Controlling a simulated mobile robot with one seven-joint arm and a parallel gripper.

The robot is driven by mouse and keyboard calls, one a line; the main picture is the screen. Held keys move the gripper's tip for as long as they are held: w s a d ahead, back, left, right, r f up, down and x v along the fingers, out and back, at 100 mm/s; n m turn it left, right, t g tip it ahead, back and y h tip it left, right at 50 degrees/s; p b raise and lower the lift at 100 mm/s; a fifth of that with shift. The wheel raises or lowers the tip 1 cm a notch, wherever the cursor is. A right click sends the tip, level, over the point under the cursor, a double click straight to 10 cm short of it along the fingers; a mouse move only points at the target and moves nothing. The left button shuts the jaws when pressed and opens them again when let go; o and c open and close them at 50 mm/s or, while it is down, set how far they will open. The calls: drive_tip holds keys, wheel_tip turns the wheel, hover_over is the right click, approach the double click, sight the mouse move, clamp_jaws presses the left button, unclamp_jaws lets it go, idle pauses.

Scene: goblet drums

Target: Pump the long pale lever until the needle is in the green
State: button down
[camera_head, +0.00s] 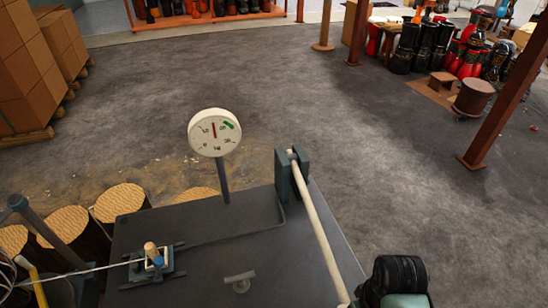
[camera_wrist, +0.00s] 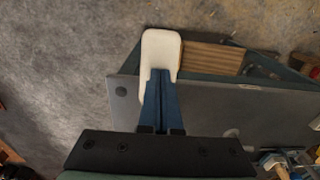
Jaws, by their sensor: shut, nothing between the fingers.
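The long pale lever (camera_head: 318,230) slants from a grey-green pivot bracket on the metal bench (camera_head: 190,225) toward the lower edge of the head view. Its pale end (camera_wrist: 160,48) shows in the wrist view. My gripper (camera_wrist: 161,75) has its blue fingers together and empty, with the tips overlapping that pale end; I cannot tell if they touch it. In the head view the wrist is at the lower right and the fingers are hidden. The round white gauge (camera_head: 203,140) stands on a post. Its red needle points nearly straight up, left of the green band (camera_head: 229,124).
A small clamp-like fixture (camera_head: 152,262) with a cable sits on the bench's left. Wood-topped round blocks (camera_head: 120,202) stand beside the bench. Boxes (camera_head: 25,70) are stacked at far left. Drums and a red post (camera_head: 508,85) are at right. The floor between is open.

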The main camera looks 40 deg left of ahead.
wheel_tip(320, 180, up, 18)
drive_tip(key=d+p, duration=0.1)
drive_tip(key=p, duration=1.5)
drive_tip(key=shift+s+r+p, duration=0.15)
drive_tip(key=shift+s+p, duration=0.15)
drive_tip(key=shift+p, duration=0.1)
drive_tip(key=f+b, duration=0.4)
drive_tip(key=f, duration=0.2)
drive_tip(key=f+b, duration=0.4)
drive_tip(key=f, duration=0.2)
drive_tip(key=a+f+b, duration=0.1)
drive_tip(key=f+b, duration=0.3)
drive_tip(key=f, duration=0.3)
drive_tip(key=shift+w, duration=0.15)
wheel_tip(320, 180, up, 19)
drive_tip(key=d+p, duration=0.1)
drive_tip(key=p, duration=1.7)
drive_tip(key=shift+s+d+p, duration=0.15)
drive_tip(key=shift+s+p, duration=0.1)
drive_tip(key=shift+p, duration=0.05)
